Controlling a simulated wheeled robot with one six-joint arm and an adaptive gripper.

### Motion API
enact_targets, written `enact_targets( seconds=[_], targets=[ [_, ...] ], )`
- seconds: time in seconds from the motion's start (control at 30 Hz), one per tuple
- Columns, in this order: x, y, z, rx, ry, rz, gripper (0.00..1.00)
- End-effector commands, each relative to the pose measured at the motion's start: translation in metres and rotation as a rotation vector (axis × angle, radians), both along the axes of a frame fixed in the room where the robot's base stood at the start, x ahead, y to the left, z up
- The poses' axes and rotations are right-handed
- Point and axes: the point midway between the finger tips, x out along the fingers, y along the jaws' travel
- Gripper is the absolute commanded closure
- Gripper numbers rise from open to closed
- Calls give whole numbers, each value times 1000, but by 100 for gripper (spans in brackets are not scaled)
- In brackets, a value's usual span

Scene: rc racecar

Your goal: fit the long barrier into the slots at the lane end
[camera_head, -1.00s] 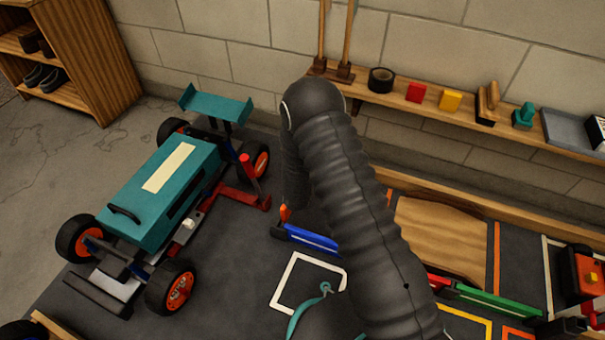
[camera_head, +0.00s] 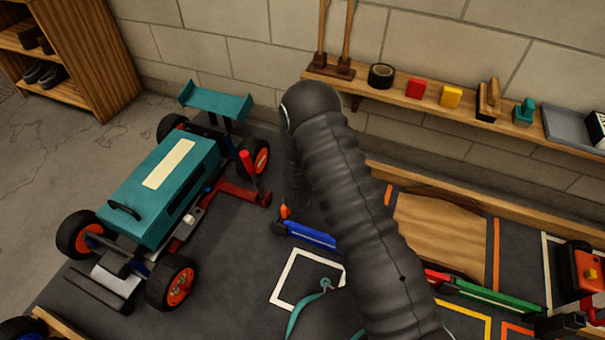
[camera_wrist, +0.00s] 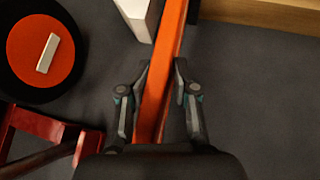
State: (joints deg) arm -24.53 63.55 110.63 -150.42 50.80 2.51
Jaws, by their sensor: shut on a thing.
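In the wrist view a long orange bar, which looks like the long barrier (camera_wrist: 170,40), runs between the two fingers of my gripper (camera_wrist: 161,70). The gripper is shut on it. The bar's far end goes out of the top of the picture. In the head view my dark arm hides most of the gripper and the bar; a small orange tip (camera_head: 285,211) shows beside the wrist, just above a blue bar (camera_head: 310,235). I cannot pick out the slots at the lane end for certain.
A teal racecar (camera_head: 165,190) stands left, close to a red stand (camera_head: 247,180). A white square outline (camera_head: 283,278) marks the dark mat. A green barrier (camera_head: 500,298) lies right, near a wooden ramp (camera_head: 440,235). A shelf (camera_head: 440,105) runs along the wall.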

Motion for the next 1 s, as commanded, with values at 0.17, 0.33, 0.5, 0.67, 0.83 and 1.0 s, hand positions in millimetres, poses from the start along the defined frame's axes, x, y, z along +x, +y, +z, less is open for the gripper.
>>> enact_targets(
  seconds=[0.17, 0.33, 0.5, 0.67, 0.83, 1.0],
  targets=[
    [1, 0, -3, 0, -1, 0, 100],
    [0, 0, -7, 0, -1, 0, 100],
    [0, 0, -11, 0, -1, 0, 100],
    [0, 0, -14, 0, -1, 1, 100],
    [0, 0, -18, 0, 0, 0, 100],
    [0, 0, -22, 0, 0, 0, 100]
  ],
)
